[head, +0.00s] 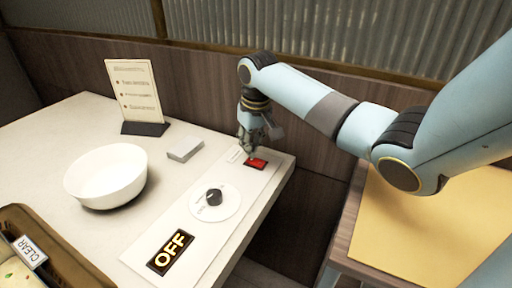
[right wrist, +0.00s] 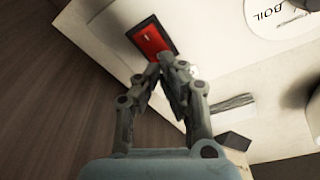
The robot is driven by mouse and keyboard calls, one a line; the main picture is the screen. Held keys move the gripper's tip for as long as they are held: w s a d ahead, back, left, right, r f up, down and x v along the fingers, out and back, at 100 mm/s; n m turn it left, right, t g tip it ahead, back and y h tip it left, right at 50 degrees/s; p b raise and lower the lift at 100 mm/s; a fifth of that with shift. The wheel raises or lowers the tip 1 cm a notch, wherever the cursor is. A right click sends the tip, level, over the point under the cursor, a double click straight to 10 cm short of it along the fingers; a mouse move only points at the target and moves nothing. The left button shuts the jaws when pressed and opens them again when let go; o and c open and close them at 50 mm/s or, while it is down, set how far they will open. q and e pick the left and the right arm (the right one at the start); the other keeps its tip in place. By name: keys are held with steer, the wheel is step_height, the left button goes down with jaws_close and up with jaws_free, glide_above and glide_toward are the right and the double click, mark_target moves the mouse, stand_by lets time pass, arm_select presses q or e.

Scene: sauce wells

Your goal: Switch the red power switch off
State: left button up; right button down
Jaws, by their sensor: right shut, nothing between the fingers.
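The red power switch (head: 257,163) sits in a dark frame on the white control panel at the table's right end. It also shows in the right wrist view (right wrist: 149,38). My right gripper (head: 250,153) points down at the switch's far edge, its fingers shut and empty. In the right wrist view the fingertips (right wrist: 166,63) are together right beside the switch's dark frame; I cannot tell whether they touch it. My left gripper is not in view.
A round dial with a black knob (head: 214,197) lies between the switch and the sign. A white bowl (head: 105,178), a menu stand (head: 135,93), a small grey-white block (head: 185,149) and a brown tray (head: 50,244) are on the table. A wall stands behind.

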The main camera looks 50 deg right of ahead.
mark_target(252, 160)
steer(key=shift+f+b, duration=0.45)
steer(key=shift+f, duration=0.8)
stand_by(0.5)
step_height(252, 160, up, 7)
steer(key=p, duration=0.8)
steer(key=shift+r+p, duration=0.15)
steer(key=shift+p, duration=0.2)
steer(key=shift+f, duration=0.2)
